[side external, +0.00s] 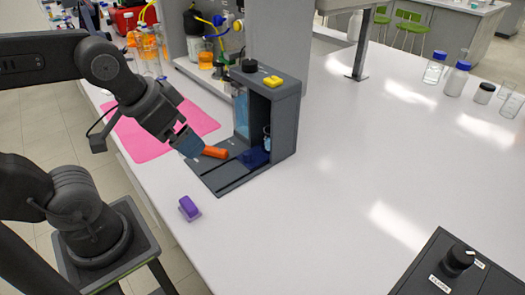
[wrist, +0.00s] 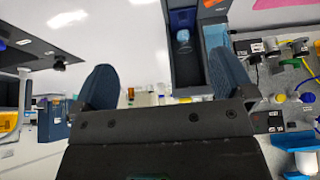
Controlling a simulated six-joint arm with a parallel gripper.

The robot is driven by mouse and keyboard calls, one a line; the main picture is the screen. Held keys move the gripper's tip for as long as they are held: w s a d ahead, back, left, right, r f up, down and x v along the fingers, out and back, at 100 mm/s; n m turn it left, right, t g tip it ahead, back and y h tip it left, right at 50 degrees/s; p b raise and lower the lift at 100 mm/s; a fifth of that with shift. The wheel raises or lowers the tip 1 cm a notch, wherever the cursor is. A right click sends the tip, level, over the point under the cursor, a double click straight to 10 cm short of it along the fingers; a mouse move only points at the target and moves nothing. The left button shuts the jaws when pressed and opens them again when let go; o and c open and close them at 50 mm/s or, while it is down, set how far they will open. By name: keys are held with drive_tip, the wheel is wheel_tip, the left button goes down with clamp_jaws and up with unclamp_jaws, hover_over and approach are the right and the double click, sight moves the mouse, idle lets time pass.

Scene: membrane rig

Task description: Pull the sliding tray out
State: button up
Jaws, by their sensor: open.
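The membrane rig (side external: 283,125) is a grey upright housing with a flat grey base (side external: 232,180) running out to the left on the bench. A dark blue sliding tray (side external: 256,157) appears to sit low in its opening. An orange handle (side external: 214,152) lies over the base to the left of the blue part. My gripper (side external: 187,142) is just left of and slightly above the handle; contact cannot be told. In the wrist view my gripper (wrist: 162,75) has its two blue fingers wide apart, nothing between them. An orange piece (wrist: 210,3) shows at the top edge there.
A purple block (side external: 189,208) stands on the bench in front of the rig. A pink mat (side external: 150,140) lies behind my gripper. A black box with a knob (side external: 458,260) is at the front right. Bottles (side external: 456,80) stand far right. The middle of the bench is clear.

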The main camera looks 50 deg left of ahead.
drive_tip(key=shift+c, duration=0.8)
drive_tip(key=shift+w+a, duration=0.1)
drive_tip(key=shift+w, duration=0.25)
drive_tip(key=shift+c, duration=0.7)
drive_tip(key=w+n, duration=0.2)
drive_tip(key=w+f+n+g+y, duration=0.1)
drive_tip(key=w+n, duration=0.1)
drive_tip(key=w, duration=0.1)
drive_tip(key=w+n+y, duration=0.1)
drive_tip(key=w, duration=0.2)
drive_tip(key=shift+w+a+f+n+g, duration=0.15)
drive_tip(key=shift+a+f+n+g, duration=0.15)
drive_tip(key=shift+n+g, duration=0.1)
drive_tip(key=c, duration=0.6)
drive_tip(key=n+y, duration=0.1)
drive_tip(key=n, duration=0.2)
approach(247, 153)
drive_tip(key=shift+g, duration=0.3)
drive_tip(key=x, duration=0.9)
drive_tip(key=shift+w, duration=0.35)
clamp_jaws()
